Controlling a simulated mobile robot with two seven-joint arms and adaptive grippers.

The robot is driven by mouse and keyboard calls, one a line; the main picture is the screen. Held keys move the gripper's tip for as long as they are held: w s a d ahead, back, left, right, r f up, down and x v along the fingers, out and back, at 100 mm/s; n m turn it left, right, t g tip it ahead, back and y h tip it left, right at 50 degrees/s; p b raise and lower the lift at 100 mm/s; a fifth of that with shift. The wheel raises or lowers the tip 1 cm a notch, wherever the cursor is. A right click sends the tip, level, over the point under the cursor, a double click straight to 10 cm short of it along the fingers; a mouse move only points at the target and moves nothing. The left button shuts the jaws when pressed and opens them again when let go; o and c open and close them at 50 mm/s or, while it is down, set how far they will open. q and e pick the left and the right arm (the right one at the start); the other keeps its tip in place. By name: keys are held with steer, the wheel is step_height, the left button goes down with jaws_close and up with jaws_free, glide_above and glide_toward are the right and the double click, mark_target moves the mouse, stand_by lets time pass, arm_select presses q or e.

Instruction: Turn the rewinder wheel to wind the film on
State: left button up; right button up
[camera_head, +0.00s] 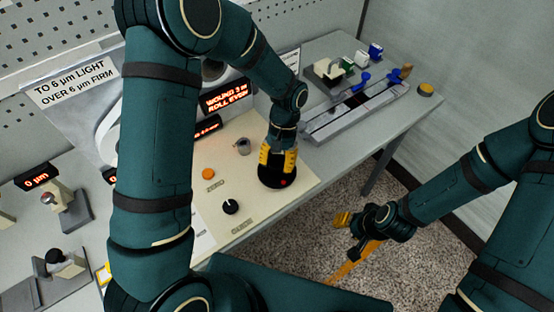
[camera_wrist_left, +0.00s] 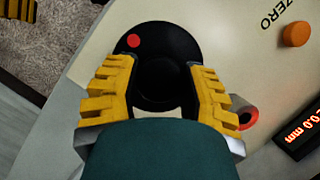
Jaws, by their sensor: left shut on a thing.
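The black round rewinder wheel (camera_head: 270,178) sits on the cream panel in the head view, with a red dot on its rim. In the left wrist view the wheel (camera_wrist_left: 165,38) lies between my fingers, its red dot at the upper left. My left gripper (camera_head: 277,160) reaches down onto it, and its yellow fingers (camera_wrist_left: 162,85) are shut on the wheel from both sides. My right gripper (camera_head: 352,225) hangs over the floor, away from the panel; its finger opening is not clear. A lit display (camera_head: 224,97) reads "WOUND 3 m ROLL EVEN", partly hidden by my left arm.
An orange ZERO button (camera_head: 208,174), a black knob (camera_head: 230,207) and a grey post (camera_head: 243,146) stand on the panel near the wheel. A grey rail fixture (camera_head: 355,110) lies at the back right. The speckled floor (camera_head: 320,200) is open beyond the table edge.

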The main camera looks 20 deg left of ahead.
arm_select(q)
steer(key=shift+s+f+m, duration=0.1)
steer(key=shift+m, duration=0.5)
steer(key=shift+y, duration=0.3)
steer(key=o, duration=1.2)
steer(key=shift+w+r, duration=0.25)
steer(key=shift+r, duration=0.15)
steer(key=v, duration=1.1)
steer(key=shift+r, duration=0.1)
